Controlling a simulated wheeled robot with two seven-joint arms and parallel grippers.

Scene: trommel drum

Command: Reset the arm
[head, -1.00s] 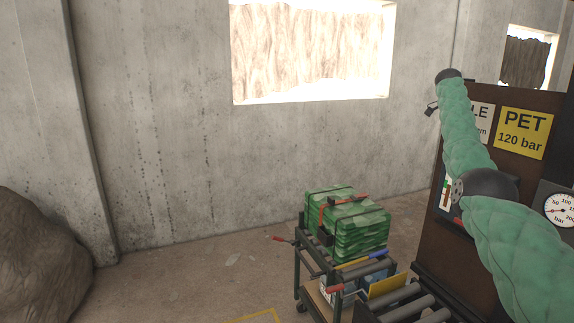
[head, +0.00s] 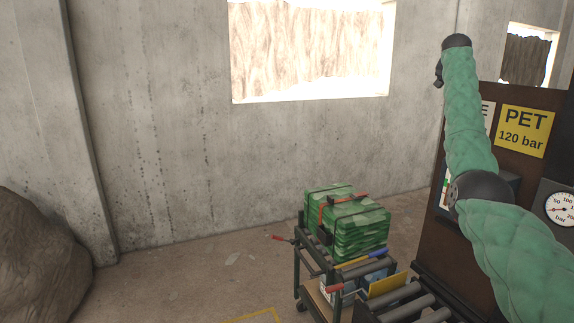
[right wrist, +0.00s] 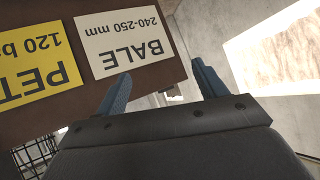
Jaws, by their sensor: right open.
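My right arm, in a green quilted sleeve, rises from the lower right of the head view. My right gripper is at its raised end, where only a small dark part shows. In the right wrist view my right gripper (right wrist: 160,84) has its two blue-grey fingers apart, with nothing between them. The fingers are in front of the brown panel's edge and the wall. My left arm and left gripper are in no view.
A brown panel with a yellow PET sign (head: 523,131) and a gauge (head: 561,209) stands close behind my right arm. A green strapped bale (head: 358,232) sits on a roller cart (head: 307,262). A rock (head: 40,250) is at left.

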